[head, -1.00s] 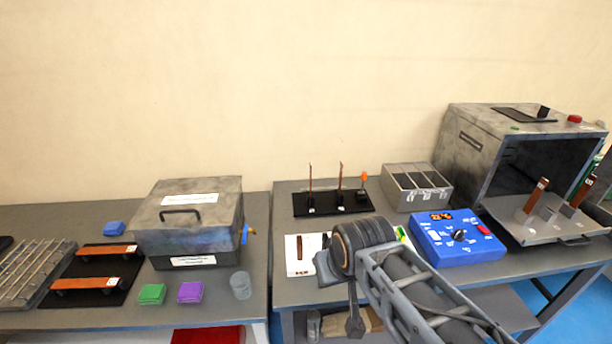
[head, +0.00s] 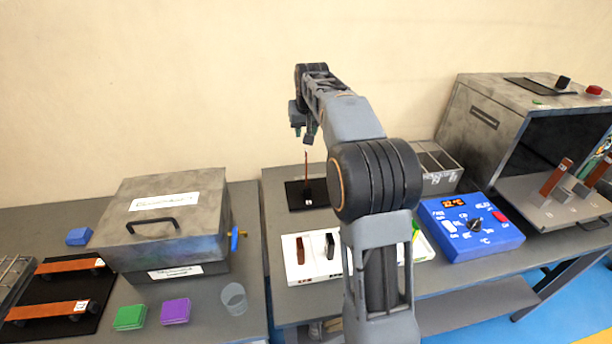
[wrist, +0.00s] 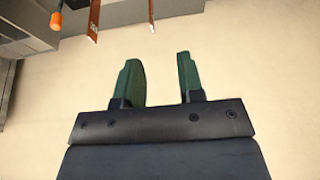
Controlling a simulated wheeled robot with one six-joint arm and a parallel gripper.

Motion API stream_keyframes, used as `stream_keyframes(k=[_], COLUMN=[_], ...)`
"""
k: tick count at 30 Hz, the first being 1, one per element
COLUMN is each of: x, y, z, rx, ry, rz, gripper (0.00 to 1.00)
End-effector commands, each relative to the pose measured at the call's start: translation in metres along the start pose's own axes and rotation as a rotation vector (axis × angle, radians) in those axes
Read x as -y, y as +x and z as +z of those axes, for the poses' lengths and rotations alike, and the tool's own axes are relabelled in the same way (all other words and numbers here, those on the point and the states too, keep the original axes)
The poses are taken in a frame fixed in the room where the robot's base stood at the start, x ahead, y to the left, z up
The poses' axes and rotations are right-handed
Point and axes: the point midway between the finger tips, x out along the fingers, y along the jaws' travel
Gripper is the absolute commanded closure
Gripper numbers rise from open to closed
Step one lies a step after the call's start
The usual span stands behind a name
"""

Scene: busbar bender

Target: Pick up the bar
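An upright copper bar (head: 306,168) stands on a black base (head: 294,196) at the back of the right table. In the wrist view, two copper bars (wrist: 94,22) hang into the top edge, one at the left and one near the middle. My gripper (head: 310,138) is above the upright bar in the head view, and I cannot tell its depth. In the wrist view my gripper (wrist: 159,62) is open, with nothing between its green fingers. My arm hides the right part of the black base.
A white tray (head: 296,274) holds a brown and a black piece. A blue control box (head: 462,250), a divided metal bin (head: 445,184) and a large grey machine (head: 490,115) stand right. Two copper bars (head: 68,266) lie left, beside a lidded grey box (head: 150,240).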

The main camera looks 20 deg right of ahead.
Motion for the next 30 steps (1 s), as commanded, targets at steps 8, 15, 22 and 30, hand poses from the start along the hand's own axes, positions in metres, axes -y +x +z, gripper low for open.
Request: stream_keyframes(k=[8, 15, 22, 30], x=[-0.016, -0.018, -0.018, -0.018], y=[0.044, 0.087, 0.118, 0.133], z=[-0.029, -0.032, -0.032, -0.033], rx=[0.005, 0.005, 0.003, 0.004], ry=[0.021, 0.022, 0.021, 0.022], rz=[0.009, 0.01, 0.01, 0.01], gripper=[0.65, 0.65, 0.65, 0.65])
